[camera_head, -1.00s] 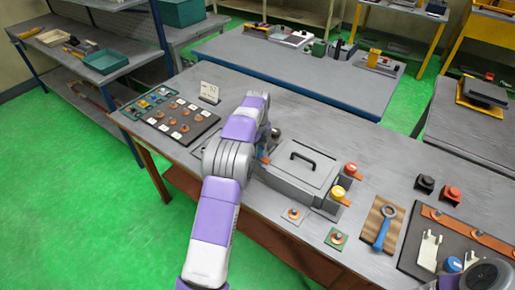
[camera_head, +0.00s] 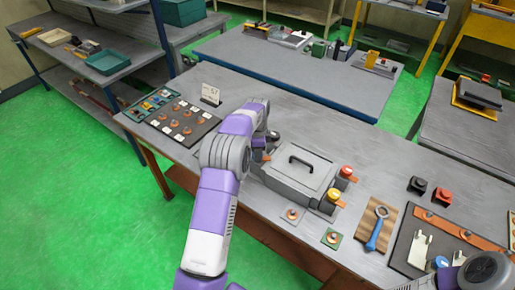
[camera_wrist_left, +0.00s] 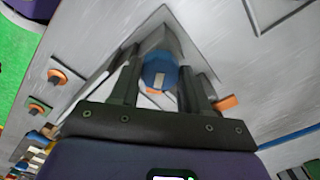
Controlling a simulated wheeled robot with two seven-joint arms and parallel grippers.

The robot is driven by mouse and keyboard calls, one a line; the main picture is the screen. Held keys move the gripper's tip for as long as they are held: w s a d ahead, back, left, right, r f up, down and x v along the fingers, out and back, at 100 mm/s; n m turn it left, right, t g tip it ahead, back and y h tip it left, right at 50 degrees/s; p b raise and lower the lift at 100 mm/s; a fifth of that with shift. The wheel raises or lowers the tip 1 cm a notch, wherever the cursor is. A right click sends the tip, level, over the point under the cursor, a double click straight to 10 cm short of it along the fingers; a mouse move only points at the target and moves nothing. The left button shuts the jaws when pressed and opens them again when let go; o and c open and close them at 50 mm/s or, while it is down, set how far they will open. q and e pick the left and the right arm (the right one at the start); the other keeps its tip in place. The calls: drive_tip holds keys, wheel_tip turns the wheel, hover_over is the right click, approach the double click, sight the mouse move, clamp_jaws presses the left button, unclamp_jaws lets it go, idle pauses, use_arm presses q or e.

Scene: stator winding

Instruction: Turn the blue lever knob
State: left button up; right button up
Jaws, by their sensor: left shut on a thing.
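The blue lever knob (camera_wrist_left: 160,72) shows in the left wrist view, between the two dark fingers of my left gripper (camera_wrist_left: 158,88). It is a round blue cap with a small pale mark on its face. The fingers are shut on its sides. In the head view my left gripper (camera_head: 262,150) is at the left side of the grey box (camera_head: 300,172) with a black handle, and the arm and gripper largely hide the knob there. My right gripper is not visible; only a grey and purple part of my right arm shows at the bottom right.
A red knob (camera_head: 346,170) and a yellow knob (camera_head: 334,194) stand at the box's right side. A blue-handled ring tool (camera_head: 377,230) lies on a brown board. A dark board with small parts (camera_head: 180,122) lies at left.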

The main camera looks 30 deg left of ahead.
use_arm(q)
drive_tip(key=n+p, duration=0.1)
drive_tip(key=n, duration=0.2)
drive_tip(key=n+p, duration=0.1)
drive_tip(key=n, duration=0.6)
drive_tip(key=shift+f+p, duration=0.1)
drive_tip(key=shift+p, duration=0.25)
drive_tip(key=n, duration=0.3)
drive_tip(key=shift+s+n, duration=0.1)
drive_tip(key=shift+n, duration=0.3)
drive_tip(key=n+p, duration=0.1)
drive_tip(key=n, duration=0.2)
drive_tip(key=shift+d+f+n, duration=0.1)
drive_tip(key=shift+n, duration=0.2)
drive_tip(key=n, duration=0.3)
drive_tip(key=shift+n, duration=0.3)
drive_tip(key=n+p, duration=0.1)
drive_tip(key=n, duration=0.5)
drive_tip(key=shift+s+n, duration=0.1)
drive_tip(key=shift+n, duration=0.2)
